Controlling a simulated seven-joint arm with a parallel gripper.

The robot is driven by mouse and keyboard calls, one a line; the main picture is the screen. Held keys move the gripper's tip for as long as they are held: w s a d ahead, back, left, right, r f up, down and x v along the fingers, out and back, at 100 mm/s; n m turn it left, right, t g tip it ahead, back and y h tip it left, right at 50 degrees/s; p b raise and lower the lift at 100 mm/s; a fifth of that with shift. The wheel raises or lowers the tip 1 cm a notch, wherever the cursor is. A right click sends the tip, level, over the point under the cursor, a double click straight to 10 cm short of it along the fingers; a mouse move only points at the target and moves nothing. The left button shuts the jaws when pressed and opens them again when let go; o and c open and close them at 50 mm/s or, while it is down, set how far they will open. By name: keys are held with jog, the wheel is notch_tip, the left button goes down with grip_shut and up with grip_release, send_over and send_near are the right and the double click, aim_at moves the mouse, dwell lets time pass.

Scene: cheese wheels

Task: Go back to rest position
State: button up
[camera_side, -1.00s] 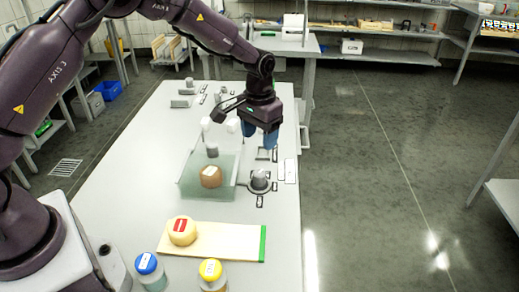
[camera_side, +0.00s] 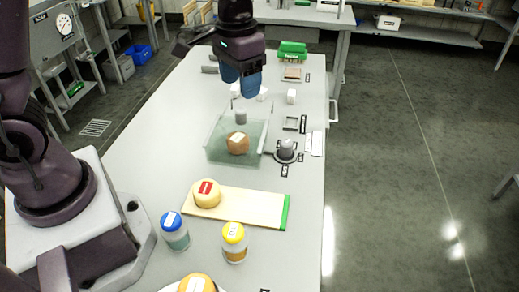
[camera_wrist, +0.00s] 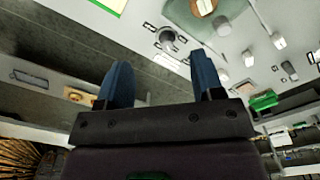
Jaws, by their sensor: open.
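My gripper (camera_side: 240,74) is up in the air above the far half of the white table in the side view, over the far end of the glass tray. It holds nothing. In the wrist view its two blue fingers (camera_wrist: 158,82) stand wide apart with nothing between them. A brown cheese wheel (camera_side: 237,143) with a white label sits in the clear greenish tray (camera_side: 217,155), below and nearer than my gripper. A paler cheese wheel (camera_side: 206,194) with a red label lies on the left end of the wooden board (camera_side: 250,207).
A blue-lidded jar (camera_side: 174,232) and a yellow-lidded jar (camera_side: 234,243) stand near the front. Another cheese (camera_side: 196,284) is cut off at the bottom edge. A grey knob (camera_side: 286,149) is right of the tray. A green object (camera_side: 292,50) stands at the far end.

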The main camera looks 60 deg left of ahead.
jog(key=s+r+t, duration=0.2)
jog(key=s+r, duration=0.3)
jog(key=s, duration=0.3)
jog(key=s+r+t, duration=0.3)
jog(key=s+r, duration=0.2)
jog(key=s, duration=0.3)
jog(key=shift+r, duration=0.35)
